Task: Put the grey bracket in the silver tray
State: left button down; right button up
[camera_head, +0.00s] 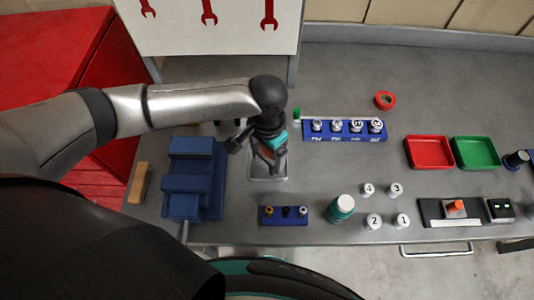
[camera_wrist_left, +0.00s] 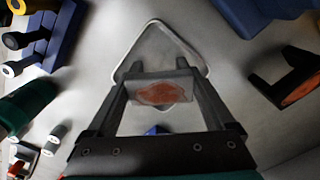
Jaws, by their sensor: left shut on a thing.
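The grey bracket (camera_wrist_left: 160,92), with a rust-coloured patch on its face, is between the fingers of my left gripper (camera_wrist_left: 160,98). The left gripper (camera_head: 268,152) is shut on it; the bracket is mostly hidden by the gripper in the head view. The silver tray (camera_head: 268,179) lies on the bench under the gripper, and its pale rim and floor also show in the left wrist view (camera_wrist_left: 160,48). The bracket overlaps the tray's near part in that view; I cannot tell whether they touch. My right gripper is not in view.
A dark angled piece with an orange face (camera_wrist_left: 288,82) lies beside the tray. A blue stepped block (camera_head: 192,180) stands left, a blue holder with three pegs (camera_head: 285,215) in front, a long blue rack (camera_head: 345,131) behind. A white-capped bottle (camera_head: 342,208) and red tray (camera_head: 429,153) are right.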

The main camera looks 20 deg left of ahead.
aim_at(267, 152)
pick_arm(q)
jog(key=shift+f, duration=0.1)
grip_release()
notch_tip(267, 152, up, 12)
jog(key=p, duration=0.2)
dwell(0.5)
